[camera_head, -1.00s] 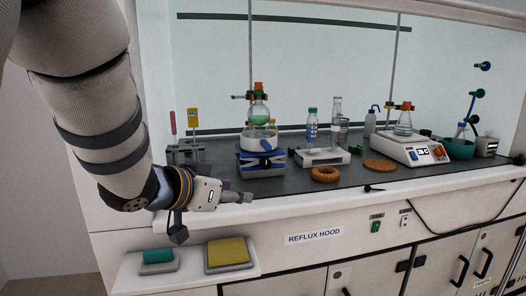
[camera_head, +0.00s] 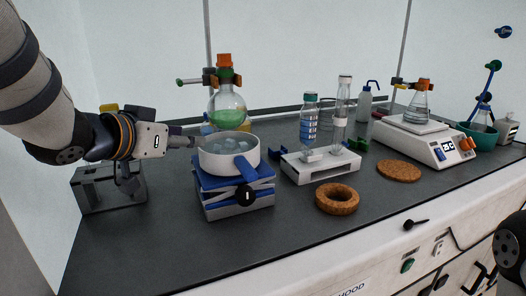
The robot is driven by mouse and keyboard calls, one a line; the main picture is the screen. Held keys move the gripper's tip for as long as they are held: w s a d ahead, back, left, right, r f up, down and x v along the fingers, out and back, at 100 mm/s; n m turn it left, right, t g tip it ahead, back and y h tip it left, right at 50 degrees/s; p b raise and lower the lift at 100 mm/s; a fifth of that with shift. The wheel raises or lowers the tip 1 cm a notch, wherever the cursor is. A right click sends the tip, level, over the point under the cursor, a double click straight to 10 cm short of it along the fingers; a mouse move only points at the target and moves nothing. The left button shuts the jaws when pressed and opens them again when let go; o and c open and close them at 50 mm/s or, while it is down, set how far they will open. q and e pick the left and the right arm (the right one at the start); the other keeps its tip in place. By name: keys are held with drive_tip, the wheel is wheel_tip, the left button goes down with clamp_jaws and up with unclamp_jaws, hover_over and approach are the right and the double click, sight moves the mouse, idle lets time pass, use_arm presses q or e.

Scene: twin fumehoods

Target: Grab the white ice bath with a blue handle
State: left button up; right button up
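The white ice bath (camera_head: 216,160) is a round pan with pale ice lumps inside and a blue handle (camera_head: 246,168) toward the front right. It sits on a blue lab jack (camera_head: 232,194). My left gripper (camera_head: 190,141) is at the left of the bath, pointing right, with its tips close to the back left rim. I cannot tell whether the tips touch the rim or whether the fingers are open. Nothing shows clearly between them. My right gripper is not in view; a dark arm part of mine shows at the right edge.
A flask with green liquid (camera_head: 227,112) is clamped just behind and above the bath. A white rack (camera_head: 318,167) with glass tubes and a cork ring (camera_head: 337,200) stand to the right. A grey block (camera_head: 108,187) is at the left. The front left counter is bare.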

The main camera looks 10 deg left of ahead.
sight(215, 141)
use_arm(q)
drive_tip(key=x, duration=1.1)
drive_tip(key=shift+a+f, duration=0.15)
drive_tip(key=shift+s, duration=0.1)
clamp_jaws()
